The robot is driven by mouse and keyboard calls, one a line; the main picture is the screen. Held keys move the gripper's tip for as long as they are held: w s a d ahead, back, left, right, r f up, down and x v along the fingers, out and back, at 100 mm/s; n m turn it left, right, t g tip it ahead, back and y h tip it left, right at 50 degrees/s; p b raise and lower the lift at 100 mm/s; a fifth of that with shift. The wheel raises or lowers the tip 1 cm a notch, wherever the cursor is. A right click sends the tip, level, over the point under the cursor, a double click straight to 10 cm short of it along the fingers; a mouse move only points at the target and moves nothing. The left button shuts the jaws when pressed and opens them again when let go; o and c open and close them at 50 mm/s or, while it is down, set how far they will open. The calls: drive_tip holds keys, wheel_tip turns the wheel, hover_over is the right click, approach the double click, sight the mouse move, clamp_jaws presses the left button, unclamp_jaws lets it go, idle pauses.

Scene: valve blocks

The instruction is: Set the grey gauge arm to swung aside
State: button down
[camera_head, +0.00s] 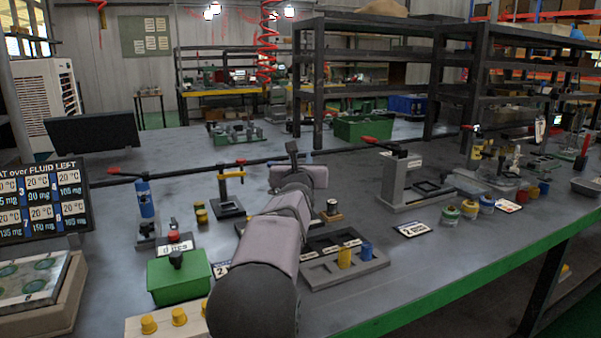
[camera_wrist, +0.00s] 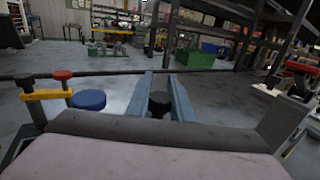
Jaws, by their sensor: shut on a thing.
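The grey gauge (camera_head: 396,180) stands right of centre in the head view. Its upright post carries an arm with a red tip (camera_head: 370,140) pointing left, towards my gripper. My gripper (camera_head: 307,158) is left of the gauge, seen from behind, mostly hidden by my own wrist. In the wrist view my gripper (camera_wrist: 165,100) has its two blue-grey fingers shut on a small dark block (camera_wrist: 158,104). I cannot tell what the block belongs to.
A black gauge with a yellow arm (camera_head: 230,175) stands to the left. A black-topped spool (camera_head: 332,208) and a grey tray with yellow and blue pegs (camera_head: 318,272) are close to my arm. A dark rail crosses behind. Bare bench (camera_head: 440,255) lies at front right.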

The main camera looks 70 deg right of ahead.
idle(0.6)
drive_tip(key=c, duration=1.6)
unclamp_jaws()
drive_tip(key=shift+o, duration=0.2)
drive_tip(key=shift+s+a+b, duration=0.1)
drive_tip(key=shift+b, duration=0.2)
drive_tip(key=b+v, duration=0.1)
drive_tip(key=v, duration=0.6)
drive_tip(key=shift+b, duration=0.4)
drive_tip(key=shift+r, duration=0.1)
drive_tip(key=shift+c, duration=0.6)
